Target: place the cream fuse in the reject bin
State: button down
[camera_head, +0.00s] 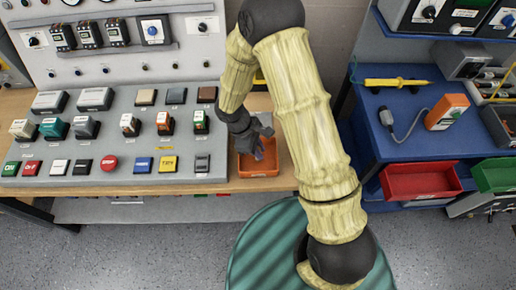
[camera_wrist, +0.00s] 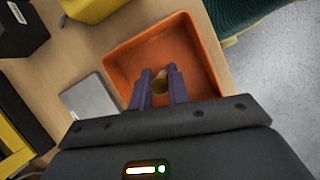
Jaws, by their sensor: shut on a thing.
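My gripper (camera_wrist: 160,74) points down over an orange open bin (camera_wrist: 128,55) on the wooden bench. Its two purple-grey fingers are shut on a small tan, rounded thing, which I take to be the cream fuse (camera_wrist: 160,86). The fingers cover most of the fuse. In the head view my gripper (camera_head: 259,154) is over the orange bin (camera_head: 258,173), at the right end of the bench. The fuse cannot be made out in that view. Whether it touches the bin floor I cannot tell. The visible bin floor looks empty.
A grey panel with switches and buttons (camera_head: 110,166) stands left of the bin. A grey flat block (camera_wrist: 88,97) lies beside the bin. A gap separates the benches.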

jog(key=shift+a+f, duration=0.1)
jog(key=c, duration=1.3)
grip_release()
jog(key=b+v, duration=0.1)
jog(key=v, duration=1.1)
jog(key=s+d+r+m+t+y, duration=0.1)
jog(key=s+d+r+m, duration=0.1)
jog(key=d+m, duration=0.3)
jog(key=s+d+r+m+t+y, duration=0.1)
jog(key=s+d+r+m+y, duration=0.1)
jog(key=s+d+r+m, duration=0.1)
jog(key=s+d+r+m+t+y, duration=0.1)
jog(key=s+d+r+m, duration=0.1)
jog(key=d+m, duration=0.4)
jog(key=shift+s+d+r+m+t, duration=0.15)
jog(key=shift+d+r+t, duration=0.1)
jog(key=shift+d, duration=0.3)
jog(key=shift+d+r+m+t, duration=0.15)
jog(key=shift+d+r, duration=0.1)
jog(key=shift+d, duration=0.3)
